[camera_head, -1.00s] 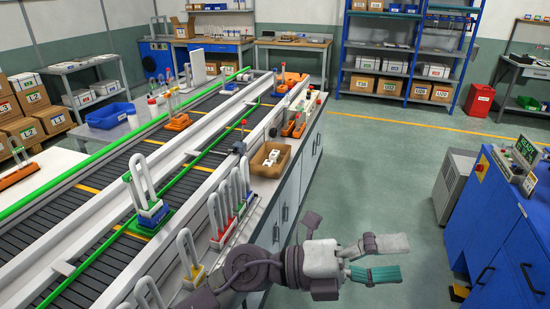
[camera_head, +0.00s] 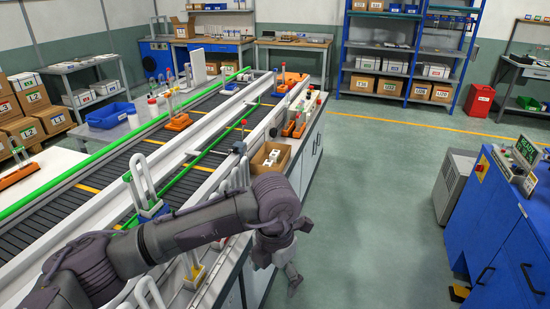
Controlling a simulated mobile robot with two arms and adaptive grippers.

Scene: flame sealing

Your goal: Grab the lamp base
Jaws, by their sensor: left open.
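My left gripper (camera_head: 293,283) hangs beyond the right edge of the bench, pointing down, with its fingers partly hidden by its own wrist. It is open, and no lamp base shows in it. A lamp with a white U-shaped tube on a blue and green base (camera_head: 153,209) stands upright on the conveyor. On the bench strip, a lamp with a yellow base (camera_head: 194,277) stands behind and below my forearm. Another white tube (camera_head: 150,294) stands at the bottom edge. My forearm hides most of the other bench lamps; only their tube tops (camera_head: 238,176) show. My right gripper is not in view.
A cardboard tray (camera_head: 270,157) with white parts sits on the bench just beyond my wrist. Orange-based pieces (camera_head: 294,128) stand farther along. The floor right of the bench is clear up to the blue machine (camera_head: 500,230).

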